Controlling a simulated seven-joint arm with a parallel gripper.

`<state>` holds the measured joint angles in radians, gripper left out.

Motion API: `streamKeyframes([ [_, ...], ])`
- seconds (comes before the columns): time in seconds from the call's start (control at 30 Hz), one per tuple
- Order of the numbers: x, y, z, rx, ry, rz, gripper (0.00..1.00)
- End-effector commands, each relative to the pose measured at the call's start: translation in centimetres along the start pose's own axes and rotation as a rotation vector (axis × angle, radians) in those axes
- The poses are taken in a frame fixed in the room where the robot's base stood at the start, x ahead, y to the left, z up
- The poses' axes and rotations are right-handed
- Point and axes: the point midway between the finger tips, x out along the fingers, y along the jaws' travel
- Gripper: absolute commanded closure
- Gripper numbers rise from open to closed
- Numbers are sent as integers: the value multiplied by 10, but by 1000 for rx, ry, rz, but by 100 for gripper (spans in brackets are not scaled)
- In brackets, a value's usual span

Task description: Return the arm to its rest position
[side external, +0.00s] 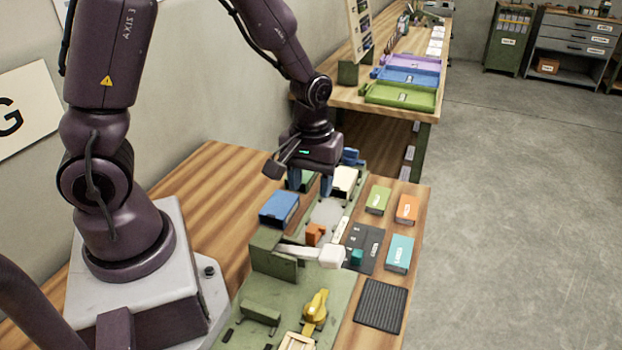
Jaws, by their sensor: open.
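My gripper (309,184) points down over the far part of the green fixture (317,283) on the wooden bench. Its two blue-grey fingers stand apart with nothing visible between them. My purple arm bends up from the white base at the left and comes down to the gripper from above. A cream block (345,180) and a blue block (279,208) sit close beside the gripper. Whether the fingertips touch anything beneath them cannot be told.
Green (377,199), orange (406,208) and teal (399,253) blocks lie along the bench's right side. A white-ended lever (331,256), a yellow handle (315,306) and a black ribbed mat (380,306) are nearer. Coloured trays (400,94) stand on the bench behind.

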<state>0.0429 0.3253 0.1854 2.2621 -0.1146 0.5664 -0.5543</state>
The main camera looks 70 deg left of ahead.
Motion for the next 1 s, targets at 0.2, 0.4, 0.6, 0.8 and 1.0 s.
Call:
streamKeyframes([
  [0.2, -2, 0, 0, 0, -1, -1, 51],
  [0.4, -2, 0, 1, 19, -4, -3, 51],
  [0.6, -18, -9, 23, 244, -59, -20, 51],
  [0.8, -69, -13, 45, 467, -1, 40, 51],
  [1.0, -121, -24, 69, 657, 131, 97, 51],
])
